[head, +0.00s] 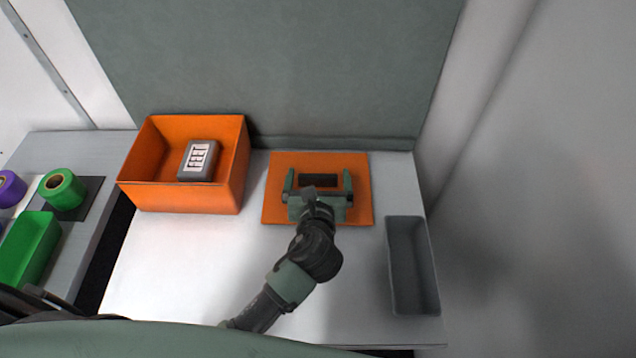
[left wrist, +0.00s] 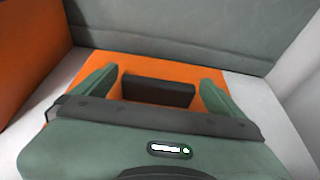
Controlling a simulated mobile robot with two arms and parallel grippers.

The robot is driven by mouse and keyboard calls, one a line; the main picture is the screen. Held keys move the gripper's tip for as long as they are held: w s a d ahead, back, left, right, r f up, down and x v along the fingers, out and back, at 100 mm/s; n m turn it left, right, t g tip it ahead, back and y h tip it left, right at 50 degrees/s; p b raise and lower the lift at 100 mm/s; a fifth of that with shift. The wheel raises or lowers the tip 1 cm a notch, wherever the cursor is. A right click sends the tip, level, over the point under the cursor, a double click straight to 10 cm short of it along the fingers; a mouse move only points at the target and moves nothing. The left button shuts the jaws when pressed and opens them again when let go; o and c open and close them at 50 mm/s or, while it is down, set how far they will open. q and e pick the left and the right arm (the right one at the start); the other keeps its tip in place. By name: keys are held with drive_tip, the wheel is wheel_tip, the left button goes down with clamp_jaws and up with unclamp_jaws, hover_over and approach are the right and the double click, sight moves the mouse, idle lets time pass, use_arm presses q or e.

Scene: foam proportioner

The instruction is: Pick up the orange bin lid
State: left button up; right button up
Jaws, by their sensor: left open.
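The orange bin lid (head: 272,207) lies flat on the white table, right of the orange bin. It has a dark block-like handle (head: 318,180) on top. My left gripper (head: 318,182) is over the lid, open, with one green finger on each side of the handle. In the left wrist view the fingers (left wrist: 160,88) stand apart at both ends of the dark handle (left wrist: 158,92), with gaps visible; I cannot tell their exact height. The lid (left wrist: 140,62) shows around and behind the handle. My right gripper is not in view.
The open orange bin (head: 190,197) holds a grey device (head: 199,160) with a white label. A grey tray (head: 412,265) lies at the right of the table (head: 180,270). A side table at left carries a green bin (head: 28,248) and tape rolls (head: 62,189). A grey panel stands behind.

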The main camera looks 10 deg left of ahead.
sight(318, 175)
use_arm(q)
drive_tip(key=x, duration=0.3)
drive_tip(key=shift+w+a+f, duration=0.1)
drive_tip(key=shift+w+a, duration=0.05)
drive_tip(key=shift+w, duration=0.1)
drive_tip(key=c, duration=1.4)
